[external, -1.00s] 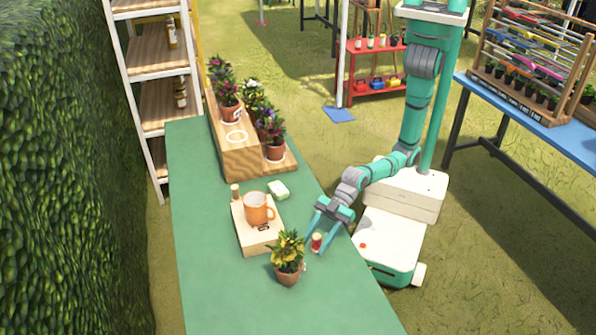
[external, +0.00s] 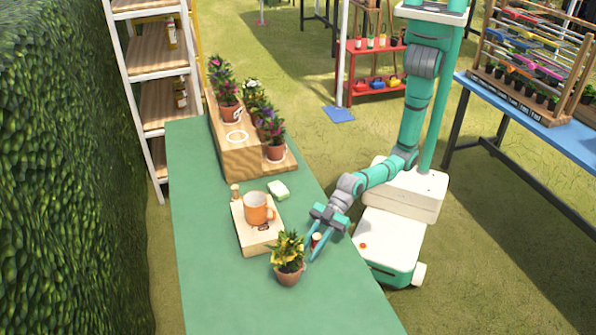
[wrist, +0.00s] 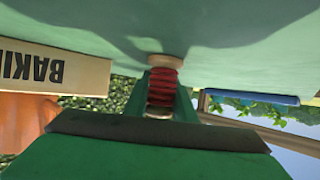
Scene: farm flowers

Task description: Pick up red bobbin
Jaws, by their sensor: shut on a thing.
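The red bobbin (external: 316,239) stands near the right edge of the green table, and my gripper (external: 315,246) is shut on it there. In the wrist view the bobbin (wrist: 162,87) has red thread wound between pale wooden ends and sits between my green fingers (wrist: 150,95). One end appears to touch the green surface. In the external view the fingers hide much of the bobbin.
A yellow-flowered pot (external: 289,272) stands close to the left of my gripper. An orange mug (external: 256,209) sits on a wooden box (external: 260,246). A pale block (external: 278,190) and another bobbin (external: 235,192) are farther back. The table's front (external: 230,310) is clear.

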